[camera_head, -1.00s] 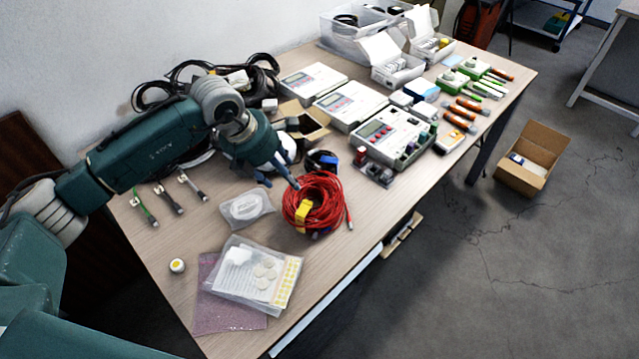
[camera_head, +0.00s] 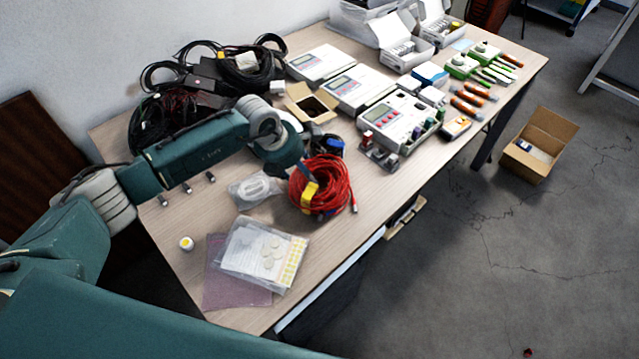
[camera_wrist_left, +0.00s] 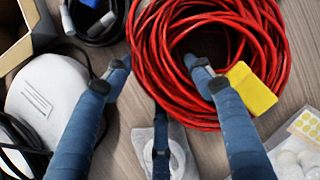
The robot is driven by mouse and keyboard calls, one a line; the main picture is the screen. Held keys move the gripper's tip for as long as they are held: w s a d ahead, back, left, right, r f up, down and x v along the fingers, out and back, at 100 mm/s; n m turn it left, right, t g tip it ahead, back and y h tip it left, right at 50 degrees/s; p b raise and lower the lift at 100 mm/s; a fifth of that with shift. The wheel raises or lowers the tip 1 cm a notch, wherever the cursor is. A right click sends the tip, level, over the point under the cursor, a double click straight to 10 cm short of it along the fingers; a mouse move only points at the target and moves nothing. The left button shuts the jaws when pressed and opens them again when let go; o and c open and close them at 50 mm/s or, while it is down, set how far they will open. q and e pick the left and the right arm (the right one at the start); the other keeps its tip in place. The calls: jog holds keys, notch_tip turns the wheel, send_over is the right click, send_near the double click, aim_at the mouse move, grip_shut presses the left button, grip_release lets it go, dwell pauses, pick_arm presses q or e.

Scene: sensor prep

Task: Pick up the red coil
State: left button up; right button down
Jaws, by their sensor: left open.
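The red coil (camera_head: 333,182) of cable lies on the wooden table near its front edge, with a yellow tag (camera_head: 309,195) on its near left side. In the left wrist view the red coil (camera_wrist_left: 150,50) fills the upper middle, its yellow tag (camera_wrist_left: 250,88) at the right. My left gripper (camera_head: 304,174) is over the coil's left side. In the left wrist view the open blue fingers (camera_wrist_left: 160,78) are spread, one over the coil's opening, one left of the coil, a third below. No finger visibly grips the cable. My right gripper is not in view.
A clear bag (camera_head: 254,190) lies left of the coil, and a bag with white discs (camera_head: 262,257) lies in front. A black coil (camera_head: 328,146) and an open cardboard box (camera_head: 311,104) are behind. White instruments (camera_head: 400,122) stand to the right.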

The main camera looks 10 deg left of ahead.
pick_arm(q)
grip_shut()
jog(key=shift+w+r, duration=0.1)
dwell(0.3)
